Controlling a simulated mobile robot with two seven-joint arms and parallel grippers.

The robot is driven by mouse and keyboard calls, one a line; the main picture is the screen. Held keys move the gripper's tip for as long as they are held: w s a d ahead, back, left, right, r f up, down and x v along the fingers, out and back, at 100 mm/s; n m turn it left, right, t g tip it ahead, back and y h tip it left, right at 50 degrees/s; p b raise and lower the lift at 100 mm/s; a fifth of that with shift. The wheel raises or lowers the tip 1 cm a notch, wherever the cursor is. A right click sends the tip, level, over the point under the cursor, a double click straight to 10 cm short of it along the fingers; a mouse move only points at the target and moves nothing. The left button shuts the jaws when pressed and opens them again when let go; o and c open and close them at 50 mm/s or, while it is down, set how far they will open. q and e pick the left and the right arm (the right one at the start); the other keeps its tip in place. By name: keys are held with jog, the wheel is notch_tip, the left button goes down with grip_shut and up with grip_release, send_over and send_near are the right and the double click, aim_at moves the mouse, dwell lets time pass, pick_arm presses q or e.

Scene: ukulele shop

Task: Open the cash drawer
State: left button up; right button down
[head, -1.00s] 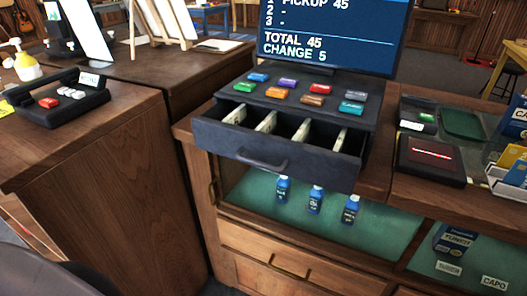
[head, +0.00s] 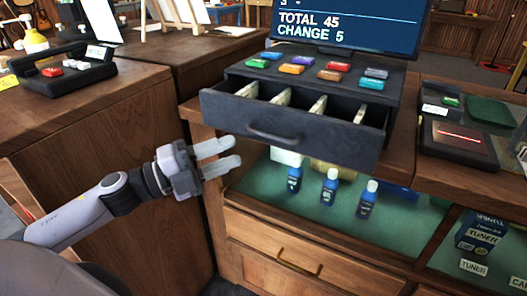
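The cash drawer (head: 315,132) is a dark tray under the register (head: 385,95). It stands pulled out toward me, with several compartments holding notes showing from above. Its curved handle (head: 274,136) is on the front face. My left gripper (head: 226,154) comes in from the left, below and to the left of the handle. Its two pale fingers are apart with nothing between them, and it does not touch the drawer. My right gripper is not in view.
The screen (head: 345,22) above the register reads total 45, change 5. Several blue bottles (head: 330,188) stand in the glass-fronted case below the drawer. A wooden cabinet (head: 110,160) is at left. A scanner pad (head: 458,142) lies on the counter at right.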

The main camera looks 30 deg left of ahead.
aim_at(269, 136)
pick_arm(q)
jog(key=shift+w+d+r+m+g+h+p, duration=0.15)
jog(key=shift+w+d+r+m+g+h, duration=0.15)
jog(key=shift+w+d+r+m, duration=0.35)
jog(key=shift+w+d+r+m+g+h+p, duration=0.3)
jog(key=shift+d+m, duration=0.25)
jog(key=shift+d, duration=0.25)
jog(key=shift+w+d+r+m+g+h+p, duration=0.1)
jog(key=shift+w+d+r+m+g+h, duration=0.1)
jog(key=shift+w+d+r+m+g, duration=0.35)
jog(key=shift+w+d+t+p, duration=0.35)
jog(key=shift+w+d, duration=0.35)
jog(key=shift+d, duration=0.35)
grip_shut()
